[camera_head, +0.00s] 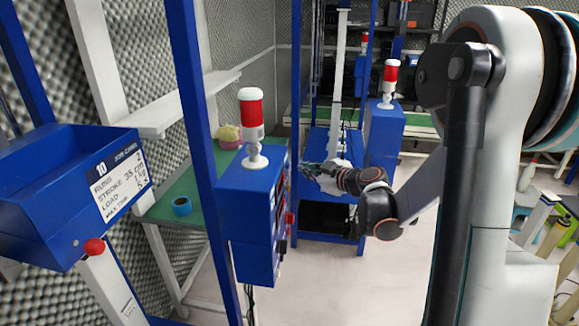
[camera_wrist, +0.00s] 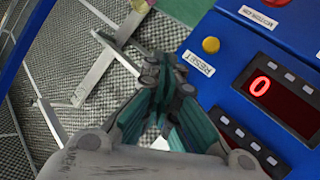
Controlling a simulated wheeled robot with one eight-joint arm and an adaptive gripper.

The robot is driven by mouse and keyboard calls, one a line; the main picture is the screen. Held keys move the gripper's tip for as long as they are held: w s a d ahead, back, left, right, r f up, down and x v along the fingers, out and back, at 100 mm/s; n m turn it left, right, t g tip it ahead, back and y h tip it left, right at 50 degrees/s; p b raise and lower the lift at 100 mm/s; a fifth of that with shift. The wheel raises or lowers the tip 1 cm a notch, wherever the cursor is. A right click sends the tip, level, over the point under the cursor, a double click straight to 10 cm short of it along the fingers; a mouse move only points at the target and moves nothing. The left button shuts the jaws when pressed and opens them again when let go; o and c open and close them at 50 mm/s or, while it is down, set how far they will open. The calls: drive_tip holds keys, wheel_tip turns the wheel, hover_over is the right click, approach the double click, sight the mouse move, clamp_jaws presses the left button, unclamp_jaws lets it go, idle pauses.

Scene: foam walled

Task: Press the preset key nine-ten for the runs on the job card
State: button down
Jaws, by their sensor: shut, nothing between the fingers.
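The job card (camera_head: 118,182) is on the front of a blue bin at the left; it reads 10, runs 2, stroke 35 cm, with load and max time lines below. The blue control box (camera_head: 245,210) stands at centre, its key face turned away at the right. In the wrist view its panel (camera_wrist: 240,75) has a display (camera_wrist: 285,98) showing a red 0, with small keys above (camera_wrist: 290,77) and below (camera_wrist: 250,142). Key markings are too small to read, so I cannot pick out nine-ten. My gripper (camera_head: 308,168) is shut and empty, beside the panel; it also shows in the wrist view (camera_wrist: 165,68).
A yellow button (camera_wrist: 211,44) sits above a RESET label. A red and white beacon (camera_head: 251,125) stands on the box. A blue upright (camera_head: 200,150) is left of it. A second blue box (camera_head: 383,130) with a beacon stands behind. A blue tape roll (camera_head: 181,206) lies on the green shelf.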

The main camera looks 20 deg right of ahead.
drive_tip(key=shift+w+a, duration=0.35)
drive_tip(key=shift+a, duration=0.15)
idle(1.2)
drive_tip(key=shift+w+a, duration=0.2)
drive_tip(key=shift+a, duration=0.15)
drive_tip(key=shift+w+a, duration=0.25)
drive_tip(key=shift+a, duration=0.15)
idle(0.7)
drive_tip(key=shift+d, duration=0.15)
drive_tip(key=shift+s+d, duration=0.5)
drive_tip(key=shift+d, duration=0.1)
idle(0.4)
drive_tip(key=shift+s+d+b, duration=0.2)
drive_tip(key=shift+s+d, duration=0.5)
drive_tip(key=shift+d, duration=0.35)
drive_tip(key=shift+s+d+b, duration=0.15)
drive_tip(key=shift+s+d, duration=0.55)
drive_tip(key=shift+d, duration=0.3)
